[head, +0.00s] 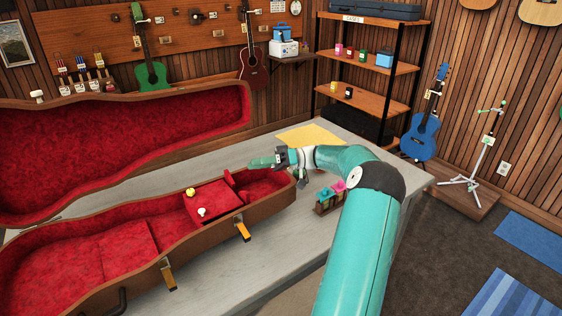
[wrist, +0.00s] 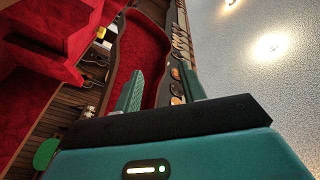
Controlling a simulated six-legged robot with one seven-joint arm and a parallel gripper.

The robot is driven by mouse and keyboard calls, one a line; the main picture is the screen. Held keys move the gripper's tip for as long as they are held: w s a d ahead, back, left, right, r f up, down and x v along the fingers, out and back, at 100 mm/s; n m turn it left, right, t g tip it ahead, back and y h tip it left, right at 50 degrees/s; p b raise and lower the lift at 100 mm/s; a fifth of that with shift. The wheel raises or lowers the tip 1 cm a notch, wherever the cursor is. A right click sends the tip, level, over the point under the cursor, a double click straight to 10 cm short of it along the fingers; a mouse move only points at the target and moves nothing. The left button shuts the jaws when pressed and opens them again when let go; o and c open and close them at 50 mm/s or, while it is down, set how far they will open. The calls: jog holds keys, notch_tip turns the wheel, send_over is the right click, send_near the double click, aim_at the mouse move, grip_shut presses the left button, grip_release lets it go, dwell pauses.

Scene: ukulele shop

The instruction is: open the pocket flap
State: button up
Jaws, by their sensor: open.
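An open instrument case (head: 140,275) with red plush lining lies on the grey counter. In its narrower part is a red plush pocket whose flap (head: 217,197) appears lowered. A white knob (head: 201,212) and a yellow knob (head: 190,192) show at the pocket; I cannot tell exactly which panel each is fixed to. My gripper (head: 262,162) is above the case's narrow right end, up and right of the flap, apart from it. In the wrist view my gripper (wrist: 161,90) is open, with nothing between its fingers; red plush surfaces (wrist: 62,38) show at left.
The case's raised lid (head: 120,150) stands along the far side. Orange-yellow latches (head: 243,231) stick out at the near edge. A small rack (head: 328,203) with coloured items is right of the case. A yellow cloth (head: 310,135) lies behind my arm.

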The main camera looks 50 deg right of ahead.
jog(key=v, duration=0.9)
jog(key=shift+s+d, duration=0.25)
jog(key=shift+d, duration=0.1)
